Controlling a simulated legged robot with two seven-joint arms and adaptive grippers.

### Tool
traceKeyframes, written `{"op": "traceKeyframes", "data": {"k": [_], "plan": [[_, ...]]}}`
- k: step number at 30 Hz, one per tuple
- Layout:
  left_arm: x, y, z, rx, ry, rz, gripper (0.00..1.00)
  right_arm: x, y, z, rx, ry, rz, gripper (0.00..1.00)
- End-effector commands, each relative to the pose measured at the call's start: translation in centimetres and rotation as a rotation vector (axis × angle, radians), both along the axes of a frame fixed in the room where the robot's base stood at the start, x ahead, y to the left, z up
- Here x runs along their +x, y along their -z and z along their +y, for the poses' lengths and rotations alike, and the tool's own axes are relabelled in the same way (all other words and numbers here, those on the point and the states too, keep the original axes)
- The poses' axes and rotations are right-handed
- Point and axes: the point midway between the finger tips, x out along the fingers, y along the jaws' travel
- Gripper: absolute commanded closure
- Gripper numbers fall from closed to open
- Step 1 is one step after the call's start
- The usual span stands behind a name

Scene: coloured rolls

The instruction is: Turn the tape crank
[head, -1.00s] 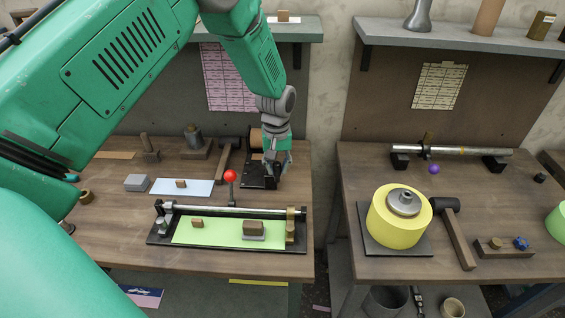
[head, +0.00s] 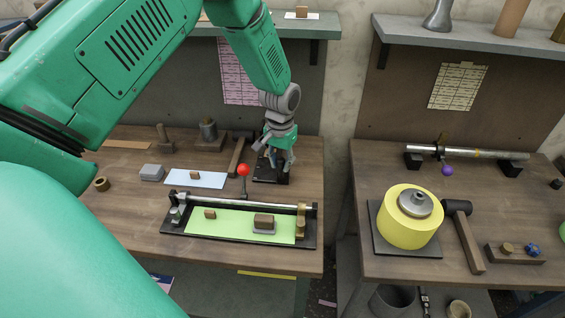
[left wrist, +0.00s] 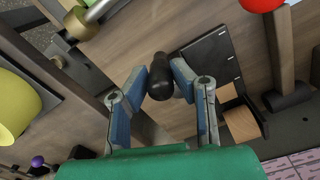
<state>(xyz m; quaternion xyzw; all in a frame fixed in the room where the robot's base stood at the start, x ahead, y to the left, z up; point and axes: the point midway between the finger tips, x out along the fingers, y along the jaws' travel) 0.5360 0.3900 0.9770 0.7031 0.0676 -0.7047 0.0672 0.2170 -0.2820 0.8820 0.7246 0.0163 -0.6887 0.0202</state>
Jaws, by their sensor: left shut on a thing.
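The tape holder has a black base plate (head: 266,174) near the back right of the left bench. My left gripper (left wrist: 161,79) is shut on the black handle, with a blue-padded finger on each side. In the head view, my left gripper (head: 276,158) is over the base plate and hides the handle and most of the roll. My right gripper is not in view.
A red ball-topped lever (head: 243,170) stands just in front of the holder, behind a roller frame (head: 312,235) with a green sheet. A hammer (head: 237,157) lies to its left. A yellow roll (head: 405,232) sits on the right bench, across a gap.

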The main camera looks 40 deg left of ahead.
Motion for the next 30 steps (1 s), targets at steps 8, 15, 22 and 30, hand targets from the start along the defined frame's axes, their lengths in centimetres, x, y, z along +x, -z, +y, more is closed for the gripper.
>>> {"op": "traceKeyframes", "data": {"k": [8, 15, 22, 30], "plan": [[0.4, -0.2, 0.2, 0.003, 0.000, -0.012, 1.00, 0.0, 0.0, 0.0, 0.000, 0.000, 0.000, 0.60], [0.3, -0.1, 0.1, 0.002, -0.001, -0.009, 0.60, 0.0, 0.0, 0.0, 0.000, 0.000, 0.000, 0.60], [0.1, -0.4, 0.1, 0.001, -0.001, -0.006, 0.60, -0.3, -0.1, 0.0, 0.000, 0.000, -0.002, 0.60], [0.3, -4.7, 0.1, 0.002, 0.000, -0.009, 0.60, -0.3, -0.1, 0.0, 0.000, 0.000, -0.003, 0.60]]}}
